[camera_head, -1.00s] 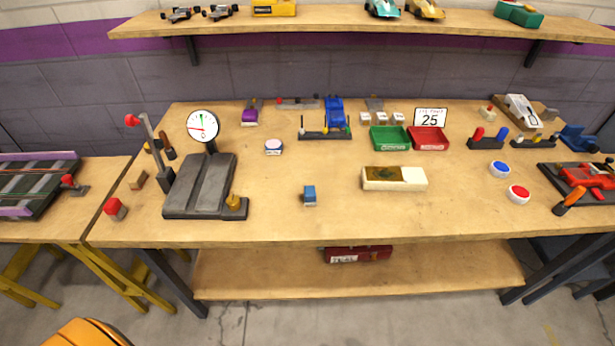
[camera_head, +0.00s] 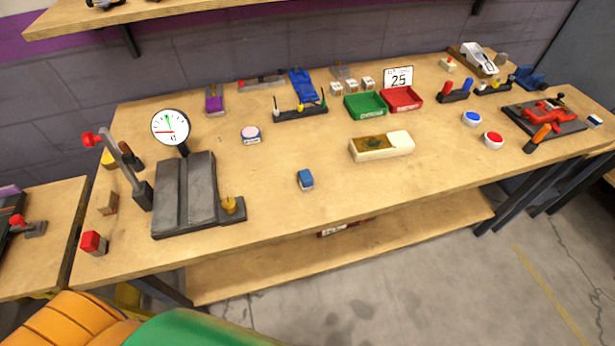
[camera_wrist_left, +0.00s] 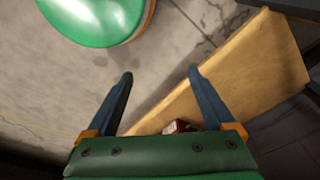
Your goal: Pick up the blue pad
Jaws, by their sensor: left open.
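The blue pad (camera_head: 305,180) is a small blue block with a paler front side. It lies on the wooden workbench (camera_head: 280,215), near the front edge and left of the middle in the head view. My left gripper (camera_wrist_left: 160,75) shows only in its wrist view, with its two dark fingers wide apart and nothing between them. It points toward the floor and the bench's lower shelf (camera_wrist_left: 230,75), away from the pad. The pad is not in the wrist view. My right gripper is in neither view.
Left of the pad is a grey scale platform (camera_head: 185,195) with a dial (camera_head: 171,128). A cream and brown block (camera_head: 381,146) lies to its right, and a round white piece (camera_head: 251,135) behind it. Bare wood surrounds the pad. A red box (camera_wrist_left: 180,127) is on the lower shelf.

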